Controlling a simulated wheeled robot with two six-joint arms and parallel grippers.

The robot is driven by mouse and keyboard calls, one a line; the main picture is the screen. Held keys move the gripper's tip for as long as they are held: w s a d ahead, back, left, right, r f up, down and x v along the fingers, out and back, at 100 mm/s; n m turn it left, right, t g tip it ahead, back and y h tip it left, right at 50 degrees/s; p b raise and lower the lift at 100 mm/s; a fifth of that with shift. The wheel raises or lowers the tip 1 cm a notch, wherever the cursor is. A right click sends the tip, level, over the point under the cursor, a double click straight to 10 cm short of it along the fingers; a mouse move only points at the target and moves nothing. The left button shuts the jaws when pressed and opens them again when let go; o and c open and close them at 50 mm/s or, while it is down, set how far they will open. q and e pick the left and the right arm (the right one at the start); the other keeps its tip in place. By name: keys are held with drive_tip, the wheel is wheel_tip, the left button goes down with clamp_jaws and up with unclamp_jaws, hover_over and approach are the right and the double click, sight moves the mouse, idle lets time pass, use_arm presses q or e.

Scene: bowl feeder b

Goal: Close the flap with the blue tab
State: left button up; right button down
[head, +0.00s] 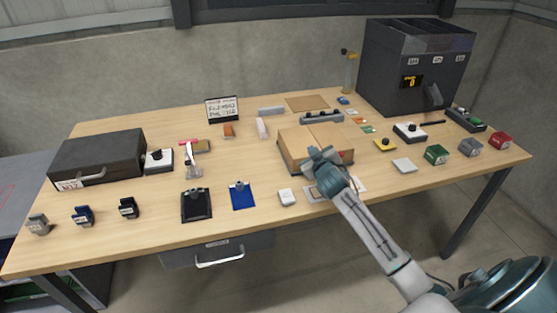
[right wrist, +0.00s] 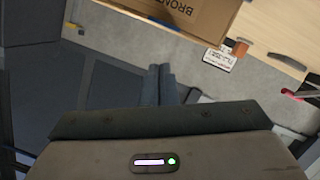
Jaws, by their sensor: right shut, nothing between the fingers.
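A brown cardboard box (head: 296,145) stands on the table right of the middle, with its top panels looking mostly flat. In the right wrist view the box (right wrist: 198,14) shows at the top edge with dark printed letters on one side. My right gripper (head: 318,156) is at the box's near side in the head view and covers part of its front. In the right wrist view the gripper (right wrist: 159,84) has its fingers together with nothing between them. My left gripper is not in view.
A blue clipboard (head: 242,196) and a white block (head: 287,196) lie left of my right arm. A dark case (head: 97,156) stands at the left. A tall dark machine (head: 412,75) stands at the back right. Several small coloured items line the right edge.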

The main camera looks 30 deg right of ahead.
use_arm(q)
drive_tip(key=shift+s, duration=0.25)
use_arm(e)
drive_tip(key=shift+s+d+f+m+y, duration=0.15)
drive_tip(key=shift+d+f+m+y, duration=0.25)
drive_tip(key=shift+f+m, duration=0.4)
drive_tip(key=shift+s+d+f+m+y, duration=0.1)
drive_tip(key=shift+d+f+m+y, duration=0.1)
drive_tip(key=shift+d+f+m, duration=0.45)
drive_tip(key=shift+a+f, duration=0.1)
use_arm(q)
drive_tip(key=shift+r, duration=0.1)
